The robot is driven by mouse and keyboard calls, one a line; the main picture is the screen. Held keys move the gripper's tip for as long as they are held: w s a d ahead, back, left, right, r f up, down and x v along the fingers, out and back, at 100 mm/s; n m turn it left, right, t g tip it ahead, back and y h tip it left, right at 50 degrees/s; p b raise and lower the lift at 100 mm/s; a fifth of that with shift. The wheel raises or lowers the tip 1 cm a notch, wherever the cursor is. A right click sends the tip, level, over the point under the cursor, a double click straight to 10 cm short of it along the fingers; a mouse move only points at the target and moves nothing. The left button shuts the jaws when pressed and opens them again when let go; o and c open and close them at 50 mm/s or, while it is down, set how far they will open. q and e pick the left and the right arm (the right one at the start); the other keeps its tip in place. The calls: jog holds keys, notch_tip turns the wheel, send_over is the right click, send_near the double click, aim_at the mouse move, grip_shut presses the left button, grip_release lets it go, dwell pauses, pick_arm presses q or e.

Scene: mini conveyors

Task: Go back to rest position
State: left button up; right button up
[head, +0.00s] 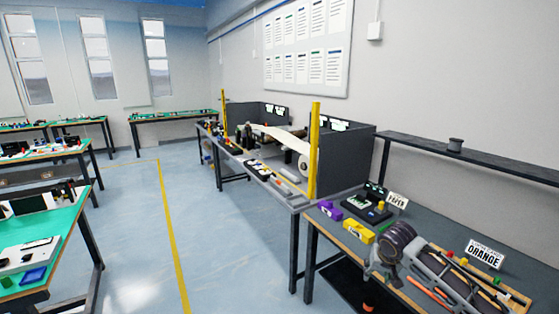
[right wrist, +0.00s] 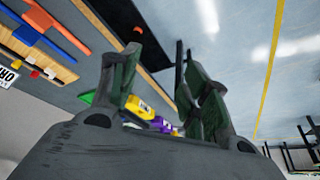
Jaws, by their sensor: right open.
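The yellow box (right wrist: 138,107) and purple box (right wrist: 164,125) also show past the fingers in the right wrist view, partly hidden. My left gripper is in neither view.
An ORANGE sign (head: 485,254) stands behind the conveyor, and another small sign (head: 397,200) stands near a black device (head: 367,207). A yellow post (head: 314,150) rises at the adjoining bench. A dark shelf (head: 480,161) runs along the wall. The floor (head: 230,240) left of the benches is clear.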

notch_tip(320, 180, down, 22)
jog(key=d, duration=0.2)
jog(key=s+d+f+n, duration=0.1)
jog(key=s+f, duration=0.5)
jog(key=f, duration=0.3)
jog(key=s+f, duration=0.5)
jog(key=f, duration=0.4)
jog(key=s+a+f+n+g, duration=0.2)
jog(key=s+f, duration=1.4)
jog(key=s, duration=0.4)
jog(key=s+a+f, duration=0.2)
jog(key=s, duration=0.6)
jog(key=s+a+f+n+g, duration=0.1)
jog(key=s+a+f, duration=0.1)
jog(key=s, duration=0.6)
jog(key=s+a+f+n+y, duration=0.1)
jog(key=s+a+f, duration=0.1)
jog(key=s, duration=0.6)
jog(key=shift+f, duration=0.35)
